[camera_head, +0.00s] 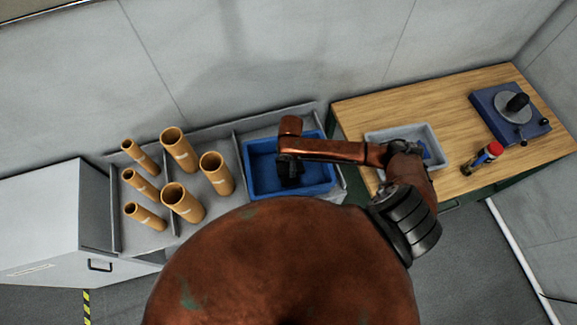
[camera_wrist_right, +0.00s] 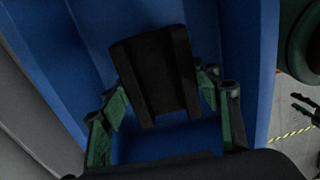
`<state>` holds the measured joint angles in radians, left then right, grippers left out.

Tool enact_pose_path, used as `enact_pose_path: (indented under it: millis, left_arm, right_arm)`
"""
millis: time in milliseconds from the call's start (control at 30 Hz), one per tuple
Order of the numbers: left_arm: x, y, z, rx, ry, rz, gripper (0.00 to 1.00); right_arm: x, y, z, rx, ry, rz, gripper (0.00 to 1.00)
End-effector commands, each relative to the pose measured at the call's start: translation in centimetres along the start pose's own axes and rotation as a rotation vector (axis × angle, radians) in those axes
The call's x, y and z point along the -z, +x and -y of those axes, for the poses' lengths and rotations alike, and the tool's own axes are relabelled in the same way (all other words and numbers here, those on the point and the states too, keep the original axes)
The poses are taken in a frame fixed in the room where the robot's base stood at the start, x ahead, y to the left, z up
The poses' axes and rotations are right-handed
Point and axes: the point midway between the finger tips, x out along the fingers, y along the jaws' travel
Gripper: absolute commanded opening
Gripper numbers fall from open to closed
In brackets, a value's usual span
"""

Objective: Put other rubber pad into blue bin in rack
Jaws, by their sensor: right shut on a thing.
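The blue bin (camera_head: 318,178) sits in the grey rack (camera_head: 240,150), in its right-hand compartment. In the right wrist view a black rubber pad (camera_wrist_right: 155,75) is held between the green-sided fingers of my right gripper (camera_wrist_right: 165,120). The blue walls of the bin (camera_wrist_right: 205,20) surround the pad there. I cannot tell whether the pad touches the bin floor. My left gripper is outside the head view; dark jaw-like parts at the right edge of the wrist view may belong to it.
Several tan tubes (camera_head: 183,200) stand in the rack's left compartments. A white cabinet (camera_head: 50,225) stands left.

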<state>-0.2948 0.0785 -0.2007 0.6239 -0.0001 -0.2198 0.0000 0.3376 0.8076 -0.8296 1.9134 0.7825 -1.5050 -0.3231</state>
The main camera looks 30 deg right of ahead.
Motion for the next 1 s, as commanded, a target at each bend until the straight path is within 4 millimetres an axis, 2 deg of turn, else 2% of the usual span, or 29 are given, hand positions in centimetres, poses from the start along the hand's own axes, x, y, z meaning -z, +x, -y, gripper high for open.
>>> enact_pose_path:
  millis: [167,300,400,600,933,967,1000]
  left_arm:
    - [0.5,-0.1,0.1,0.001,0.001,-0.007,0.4]
    - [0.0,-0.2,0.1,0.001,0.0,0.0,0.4]
    - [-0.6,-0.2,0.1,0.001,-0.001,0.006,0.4]
    - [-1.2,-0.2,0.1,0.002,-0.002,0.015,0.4]
    - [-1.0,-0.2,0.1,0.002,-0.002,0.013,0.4]
    - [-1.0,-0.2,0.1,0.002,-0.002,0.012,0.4]
    - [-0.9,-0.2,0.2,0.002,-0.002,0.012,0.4]
  right_arm:
    - [0.9,1.1,-0.7,0.0,-0.001,-0.001,0.29]
    - [0.7,3.2,-0.6,0.0,-0.001,0.0,0.29]
    - [0.7,3.9,-0.6,-0.001,-0.002,-0.001,0.29]
    - [0.7,3.9,-0.6,-0.002,-0.003,-0.001,0.29]
    - [0.7,4.7,-0.6,-0.001,-0.002,0.0,0.29]
    - [0.7,4.7,-0.6,-0.001,-0.002,0.0,0.59]
    - [0.7,4.7,-0.6,-0.001,-0.002,0.0,0.62]
